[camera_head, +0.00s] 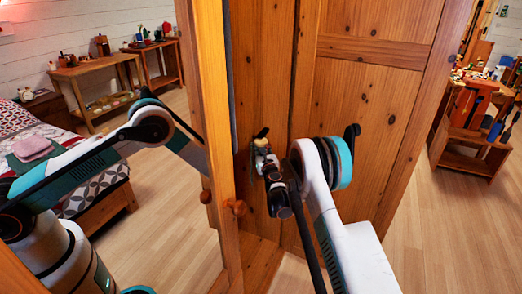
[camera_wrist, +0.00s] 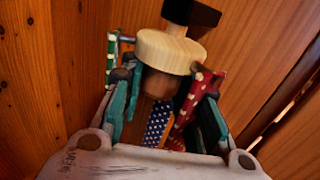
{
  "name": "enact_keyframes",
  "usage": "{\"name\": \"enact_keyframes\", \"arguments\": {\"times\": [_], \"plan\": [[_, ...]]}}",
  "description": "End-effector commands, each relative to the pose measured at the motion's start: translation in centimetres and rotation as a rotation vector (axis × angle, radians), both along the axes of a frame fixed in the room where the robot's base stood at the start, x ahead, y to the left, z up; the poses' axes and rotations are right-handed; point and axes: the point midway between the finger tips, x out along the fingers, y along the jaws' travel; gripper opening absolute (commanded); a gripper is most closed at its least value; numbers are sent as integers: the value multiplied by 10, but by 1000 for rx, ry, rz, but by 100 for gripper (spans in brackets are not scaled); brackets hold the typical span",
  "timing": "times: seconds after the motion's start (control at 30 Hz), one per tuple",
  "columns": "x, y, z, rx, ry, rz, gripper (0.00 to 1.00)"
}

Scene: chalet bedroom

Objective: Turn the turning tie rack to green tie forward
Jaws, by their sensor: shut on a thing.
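The turning tie rack shows in the wrist view as a pale round wooden disc (camera_wrist: 165,52) under a dark block (camera_wrist: 191,13), with a brown hub below. A green tie with white spots (camera_wrist: 112,58) hangs at its left. A blue tie with white spots (camera_wrist: 157,125) hangs in the middle, and a red spotted tie (camera_wrist: 188,108) at the right. My gripper (camera_wrist: 165,88) has one finger on each side of the hub and is shut on the rack. In the head view, my gripper (camera_head: 264,165) is inside the wardrobe; it and my arm hide most of the rack.
The wooden wardrobe panel (camera_head: 360,100) stands close behind my arm. An open wooden door (camera_head: 210,90) with a round knob (camera_head: 236,208) stands at the left, near my arm. A bed (camera_head: 95,185) lies farther left. A cluttered wooden stand (camera_head: 465,145) is at the right.

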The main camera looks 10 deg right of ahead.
Motion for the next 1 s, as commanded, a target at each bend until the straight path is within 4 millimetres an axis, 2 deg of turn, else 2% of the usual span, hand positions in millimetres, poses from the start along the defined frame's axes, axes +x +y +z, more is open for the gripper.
{"name": "enact_keyframes", "arguments": {"times": [0.6, 1.0], "plan": [[1, -3, -1, -1, 0, 549, 6], [1, -2, 0, -1, 0, 762, 6]]}}
